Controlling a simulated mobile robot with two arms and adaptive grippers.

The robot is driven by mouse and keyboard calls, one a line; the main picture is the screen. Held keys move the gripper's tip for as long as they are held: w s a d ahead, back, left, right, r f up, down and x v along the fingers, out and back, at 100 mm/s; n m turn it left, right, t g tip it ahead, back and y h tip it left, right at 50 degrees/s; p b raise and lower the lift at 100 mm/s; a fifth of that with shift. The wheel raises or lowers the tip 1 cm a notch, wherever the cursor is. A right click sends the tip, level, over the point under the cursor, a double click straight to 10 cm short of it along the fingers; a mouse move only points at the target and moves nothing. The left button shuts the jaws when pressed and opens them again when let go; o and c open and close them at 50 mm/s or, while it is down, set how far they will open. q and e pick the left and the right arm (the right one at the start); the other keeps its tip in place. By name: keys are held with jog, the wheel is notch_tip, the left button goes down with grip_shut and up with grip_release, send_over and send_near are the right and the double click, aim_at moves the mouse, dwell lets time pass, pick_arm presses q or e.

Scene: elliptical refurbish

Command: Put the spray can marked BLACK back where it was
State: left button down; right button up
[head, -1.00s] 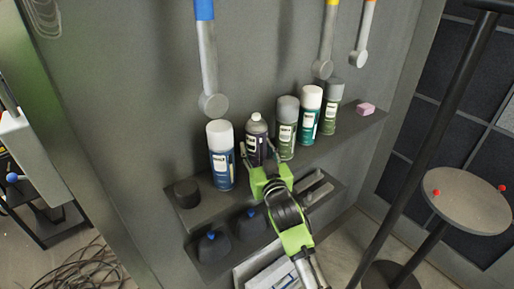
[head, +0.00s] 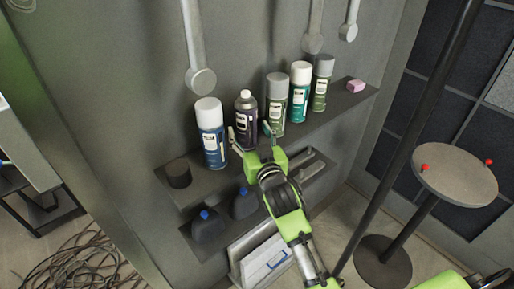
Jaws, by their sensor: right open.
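A row of spray cans stands upright on the upper shelf (head: 330,118). My right gripper (head: 250,133) is open, with one finger on each side of the dark can's lower part. I cannot tell whether the fingers touch it. To its left is a blue can (head: 211,140) with a white cap. To its right are a grey-capped can (head: 276,105), a white-capped teal can (head: 299,95) and a grey-capped green can (head: 321,85). My left gripper is not in view.
A dark round container (head: 178,174) stands at the shelf's left end, and a pink block (head: 355,86) lies at its right end. Dark bottles (head: 207,225) with blue caps stand on the lower shelf. A round stool (head: 455,178) and a dark pole stand at right.

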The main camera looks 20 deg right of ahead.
jog(key=s+b, duration=0.2)
jog(key=s, duration=0.7)
jog(key=shift+s+a, duration=0.15)
jog(key=shift+s, duration=0.1)
jog(key=shift+r, duration=0.1)
